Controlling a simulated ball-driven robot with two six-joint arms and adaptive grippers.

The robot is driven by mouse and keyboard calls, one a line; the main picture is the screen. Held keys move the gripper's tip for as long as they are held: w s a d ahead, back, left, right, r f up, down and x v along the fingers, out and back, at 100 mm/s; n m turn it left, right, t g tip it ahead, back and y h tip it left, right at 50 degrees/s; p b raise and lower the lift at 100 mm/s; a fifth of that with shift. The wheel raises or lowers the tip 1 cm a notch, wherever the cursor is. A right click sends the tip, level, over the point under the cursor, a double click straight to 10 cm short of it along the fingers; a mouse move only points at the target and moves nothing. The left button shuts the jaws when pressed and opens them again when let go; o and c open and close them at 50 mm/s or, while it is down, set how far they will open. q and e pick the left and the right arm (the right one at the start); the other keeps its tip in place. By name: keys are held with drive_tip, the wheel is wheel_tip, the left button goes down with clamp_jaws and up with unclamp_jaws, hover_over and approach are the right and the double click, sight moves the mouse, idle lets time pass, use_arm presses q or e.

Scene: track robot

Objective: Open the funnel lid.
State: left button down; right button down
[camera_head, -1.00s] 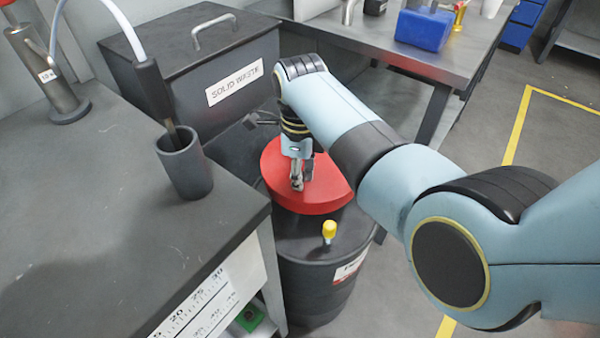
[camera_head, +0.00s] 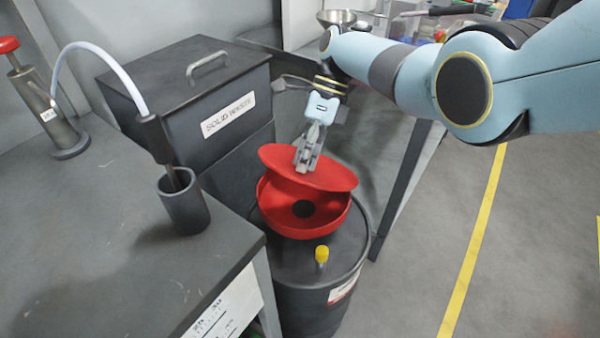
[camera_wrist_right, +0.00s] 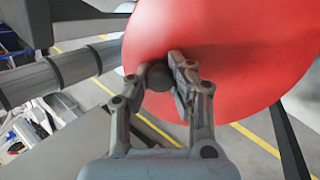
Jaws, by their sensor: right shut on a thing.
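The red funnel (camera_head: 335,225) sits on top of a black drum (camera_head: 318,290). Its red lid (camera_head: 285,160) is tilted up above the bowl, and the dark hole at the bottom of the funnel shows. My right gripper (camera_head: 303,165) is at the top of the lid and is shut on its dark knob; the jaws hide most of the knob in the head view. In the right wrist view, the jaws (camera_wrist_right: 165,72) close around the round dark knob (camera_wrist_right: 160,76) against the red lid (camera_wrist_right: 240,50). My left gripper is not in view.
A yellow cap (camera_head: 322,254) stands on the drum top near the front. A dark bench (camera_head: 100,250) with a black cup (camera_head: 186,205) is on the left. The solid waste bin (camera_head: 190,80) stands behind. Open floor (camera_head: 530,240) lies to the right.

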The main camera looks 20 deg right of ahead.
drive_tip(key=shift+w+d+r+g+y+b, duration=0.3)
drive_tip(key=shift+w+d+r+y, duration=0.1)
drive_tip(key=shift+r, duration=0.15)
drive_tip(key=c, duration=1.1)
unclamp_jaws()
drive_tip(key=shift+s, duration=0.1)
drive_tip(key=v, duration=1.2)
